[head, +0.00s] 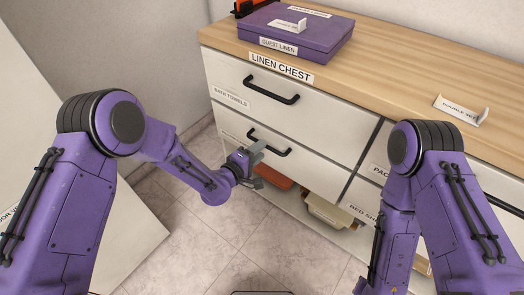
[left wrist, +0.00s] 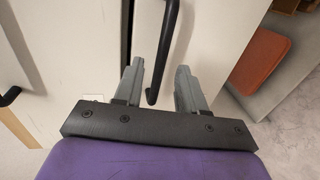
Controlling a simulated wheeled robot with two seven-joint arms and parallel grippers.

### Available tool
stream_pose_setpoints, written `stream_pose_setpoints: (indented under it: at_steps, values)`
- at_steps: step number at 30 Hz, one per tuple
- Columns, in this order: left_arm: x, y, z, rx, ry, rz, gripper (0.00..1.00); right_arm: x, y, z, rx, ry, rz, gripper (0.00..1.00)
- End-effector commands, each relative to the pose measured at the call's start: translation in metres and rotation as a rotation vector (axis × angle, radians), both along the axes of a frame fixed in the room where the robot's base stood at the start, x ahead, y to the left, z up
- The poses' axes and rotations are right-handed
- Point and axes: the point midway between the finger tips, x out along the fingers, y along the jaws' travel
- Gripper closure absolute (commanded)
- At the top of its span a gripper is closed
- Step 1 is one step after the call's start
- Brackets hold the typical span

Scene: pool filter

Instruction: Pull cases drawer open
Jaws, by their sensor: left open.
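The linen chest (head: 225,65) has a left column with an upper drawer marked BATH TOWELS and a lower drawer (head: 320,170), whose label is too small and partly hidden to read. No label reading CASES can be made out. The lower drawer has a black bar handle (head: 270,143). My left gripper (head: 259,152) is at this handle, open. In the left wrist view the handle (left wrist: 165,50) runs between the two open grey fingers (left wrist: 158,78), with a gap on each side. The lower drawer looks shut. My right arm comes in at the right; its gripper is out of view.
Below the lower drawer is an open space with an orange-red item (head: 274,176) and a beige box (head: 328,212). A purple guest linen box (head: 300,28) and a white label stand (head: 462,109) are on the wooden top. Tiled floor in front is clear.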

Motion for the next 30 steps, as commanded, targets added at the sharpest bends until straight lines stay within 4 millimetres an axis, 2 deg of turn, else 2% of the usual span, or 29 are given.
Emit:
stream_pose_setpoints:
  at_steps: [6,13,14,15,17,25,30]
  values:
    - [0.018,-0.012,-0.005,0.002,0.000,0.000,0.60,0.000,0.000,-0.004,0.000,0.000,0.000,0.66]
    - [0.018,-0.013,-0.005,0.002,0.001,0.000,0.60,0.000,0.000,-0.003,0.000,0.000,0.000,0.66]
    - [0.018,-0.013,-0.005,0.002,0.001,0.001,0.66,0.000,0.000,-0.003,0.000,0.000,0.000,0.66]
    - [0.018,-0.013,-0.005,0.002,0.001,0.001,0.79,0.000,0.000,-0.003,0.000,0.000,0.000,0.66]
    - [0.018,-0.013,-0.006,0.002,0.001,0.001,0.99,0.000,0.000,-0.003,0.000,0.000,0.000,0.66]
    - [0.017,-0.013,-0.005,0.003,0.001,-0.001,1.00,0.000,0.000,-0.003,0.000,0.000,0.000,0.66]
    - [0.005,-0.017,-0.005,0.002,0.003,-0.022,1.00,0.000,0.000,0.001,0.000,0.000,0.000,0.66]
